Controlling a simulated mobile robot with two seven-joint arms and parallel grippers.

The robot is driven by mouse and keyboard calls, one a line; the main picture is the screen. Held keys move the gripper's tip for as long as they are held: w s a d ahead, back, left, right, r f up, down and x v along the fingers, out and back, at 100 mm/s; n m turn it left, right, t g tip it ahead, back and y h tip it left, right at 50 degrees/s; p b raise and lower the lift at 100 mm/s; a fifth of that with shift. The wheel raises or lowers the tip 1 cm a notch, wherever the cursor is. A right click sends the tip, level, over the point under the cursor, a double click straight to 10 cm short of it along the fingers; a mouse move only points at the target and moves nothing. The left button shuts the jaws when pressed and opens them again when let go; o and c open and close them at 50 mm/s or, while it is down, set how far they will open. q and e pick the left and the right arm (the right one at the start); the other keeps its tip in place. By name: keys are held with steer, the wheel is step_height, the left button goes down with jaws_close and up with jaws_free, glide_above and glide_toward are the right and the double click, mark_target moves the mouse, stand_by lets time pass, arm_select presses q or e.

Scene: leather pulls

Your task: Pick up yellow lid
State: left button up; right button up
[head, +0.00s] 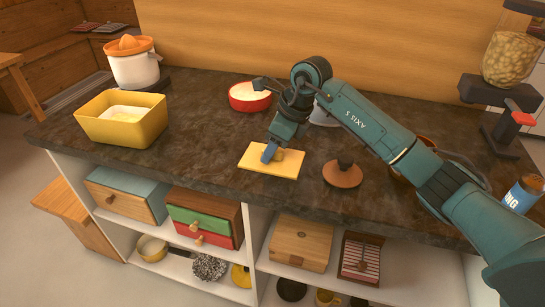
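The yellow lid (284,169) lies flat on the dark countertop near its front edge, a rectangular plate with a small knob (281,155) on top. My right gripper (272,154) points down over the middle of the lid, with a blue finger right beside the knob. Only part of the fingers shows, so I cannot tell whether they are closed on the knob. The lid appears to rest on the counter. My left gripper is not in view.
A yellow tub (141,131) with white contents stands at the left. A red bowl (249,97) sits behind the lid, and a brown round lid (343,174) lies to its right. A juicer (134,68) is at the back left. The counter between the tub and the yellow lid is clear.

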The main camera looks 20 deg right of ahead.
steer(key=shift+c, duration=0.4)
jaws_close()
